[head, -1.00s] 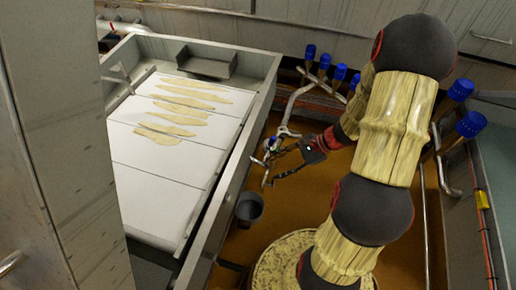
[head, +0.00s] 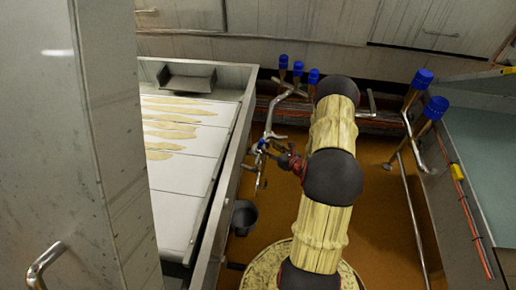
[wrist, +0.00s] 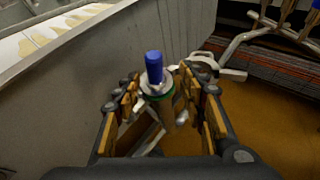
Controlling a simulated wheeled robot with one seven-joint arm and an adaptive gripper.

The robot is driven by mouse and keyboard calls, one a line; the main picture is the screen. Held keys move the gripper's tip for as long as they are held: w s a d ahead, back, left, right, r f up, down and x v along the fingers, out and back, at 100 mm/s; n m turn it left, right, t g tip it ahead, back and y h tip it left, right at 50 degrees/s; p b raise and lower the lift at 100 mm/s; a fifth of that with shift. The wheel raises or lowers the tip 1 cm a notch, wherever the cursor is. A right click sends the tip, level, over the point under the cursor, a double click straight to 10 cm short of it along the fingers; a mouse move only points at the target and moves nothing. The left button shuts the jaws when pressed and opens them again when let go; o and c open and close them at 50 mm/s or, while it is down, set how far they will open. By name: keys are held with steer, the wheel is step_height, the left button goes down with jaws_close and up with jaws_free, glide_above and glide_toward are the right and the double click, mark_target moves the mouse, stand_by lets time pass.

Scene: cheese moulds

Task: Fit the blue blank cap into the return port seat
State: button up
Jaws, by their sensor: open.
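A blue cap (wrist: 153,67) stands upright on a metal fitting with a green ring (wrist: 158,92) in the middle of the wrist view. I cannot tell how deep the cap sits in it. My gripper (wrist: 160,88) is open, with one finger on each side of the fitting, and its fingers look clear of the cap. In the head view my gripper (head: 268,158) is small and dark beside the bent metal pipe (head: 269,122). A small blue spot (head: 262,144) shows there, too small to make out.
A steel table (head: 190,210) with pale flat pieces stands at left. A dark bucket (head: 244,216) is on the brown floor beside it. Blue-topped valves (head: 298,68) stand behind, and more (head: 422,79) at right. A grey upright panel (head: 110,150) blocks the left foreground.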

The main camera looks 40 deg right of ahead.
mark_target(262, 145)
steer(key=x, duration=0.2)
steer(key=b+x, duration=0.1)
steer(key=x, duration=0.1)
steer(key=a+b+x, duration=0.1)
steer(key=shift+w+d+f, duration=0.1)
steer(key=shift+w+f, duration=0.1)
steer(key=shift+w, duration=0.2)
steer(key=shift+w+d+f, duration=0.1)
steer(key=shift+w+f, duration=0.05)
steer(key=shift+w, duration=0.35)
steer(key=shift+c, duration=0.6)
jaws_close()
